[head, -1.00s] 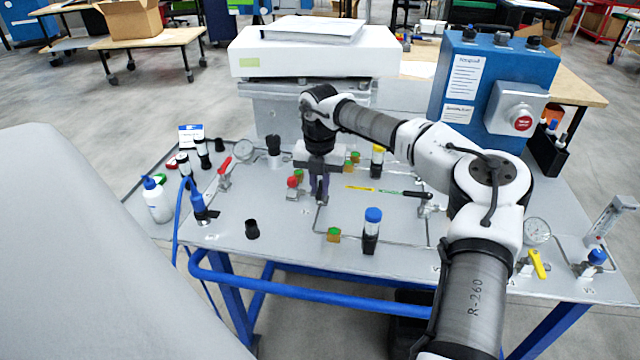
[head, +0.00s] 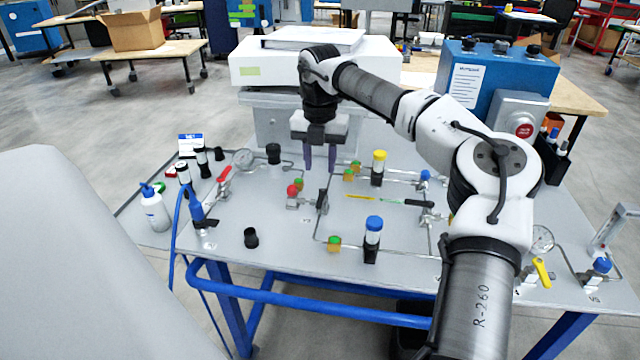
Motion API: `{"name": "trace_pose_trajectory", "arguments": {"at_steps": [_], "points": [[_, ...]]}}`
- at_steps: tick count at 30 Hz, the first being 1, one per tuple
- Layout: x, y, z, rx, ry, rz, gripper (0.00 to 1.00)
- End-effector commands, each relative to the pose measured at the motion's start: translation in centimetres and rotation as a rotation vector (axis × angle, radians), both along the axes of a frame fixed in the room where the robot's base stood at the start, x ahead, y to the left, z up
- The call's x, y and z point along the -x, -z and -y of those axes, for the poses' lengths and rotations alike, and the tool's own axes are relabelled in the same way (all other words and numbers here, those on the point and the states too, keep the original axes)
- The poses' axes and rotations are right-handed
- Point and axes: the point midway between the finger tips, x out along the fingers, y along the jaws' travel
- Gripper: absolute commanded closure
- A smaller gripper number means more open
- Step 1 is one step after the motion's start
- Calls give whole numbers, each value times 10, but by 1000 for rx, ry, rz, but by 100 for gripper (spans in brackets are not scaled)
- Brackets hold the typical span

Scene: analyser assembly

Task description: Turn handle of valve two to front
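A small valve (head: 305,203) sits on the grey tabletop near the middle, with a red knob (head: 292,190) at its left and a short black handle (head: 322,197) at its right. The handle appears to stand upright. Its label is too small to read, so I cannot tell for certain that this is valve two. My gripper (head: 320,171) points down above and slightly behind the black handle. Its two dark purple fingers are spread apart, with nothing between them and clear of the handle. The valve's far side is partly hidden.
A red-handled valve (head: 224,176) stands left, a black-handled one (head: 420,204) right, and a yellow-handled one (head: 541,272) front right. A blue-capped cylinder (head: 373,236) and a yellow-capped one (head: 379,166) stand nearby. A white box unit (head: 315,65) and blue control box (head: 500,72) rise behind.

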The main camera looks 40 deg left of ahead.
Motion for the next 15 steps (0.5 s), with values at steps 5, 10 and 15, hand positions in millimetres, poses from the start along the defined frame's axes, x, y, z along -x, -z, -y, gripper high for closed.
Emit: {"name": "trace_pose_trajectory", "arguments": {"at_steps": [5,10,15], "points": [[0,-32,0,-2,1,1,64],[0,-46,0,-1,1,1,64],[0,-49,0,1,1,-1,64]]}}
